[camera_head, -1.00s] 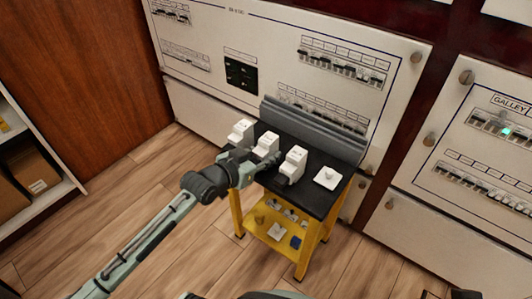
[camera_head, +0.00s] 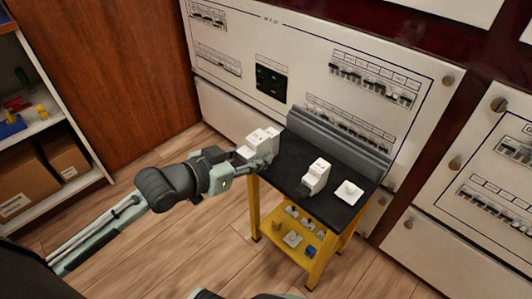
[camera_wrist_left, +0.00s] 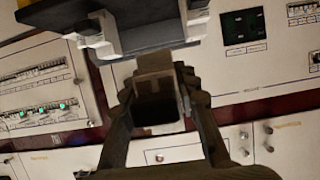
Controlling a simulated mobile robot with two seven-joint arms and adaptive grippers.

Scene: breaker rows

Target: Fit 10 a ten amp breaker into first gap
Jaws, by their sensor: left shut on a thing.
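My left gripper (camera_head: 262,160) is shut on a white breaker (camera_head: 252,150) at the left end of the cart's black top. The breaker's rating cannot be read. In the left wrist view, the fingers (camera_wrist_left: 160,95) close around a shadowed grey-brown block. Another white breaker shows close behind the held one, partly overlapped. A further white breaker (camera_head: 317,175) stands apart on the cart top. The grey-white panel (camera_head: 300,35) behind carries breaker rows, with an upper right row (camera_head: 372,80) and a lower row partly hidden by the cart. The first gap cannot be picked out. My right gripper is not seen.
The yellow cart (camera_head: 252,205) has a black top (camera_head: 290,170), a grey raised back (camera_head: 340,140) and small items on its lower shelf. A white flat piece (camera_head: 349,192) lies at its right. Another panel (camera_head: 470,150) stands right; shelves with boxes (camera_head: 65,157) stand left.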

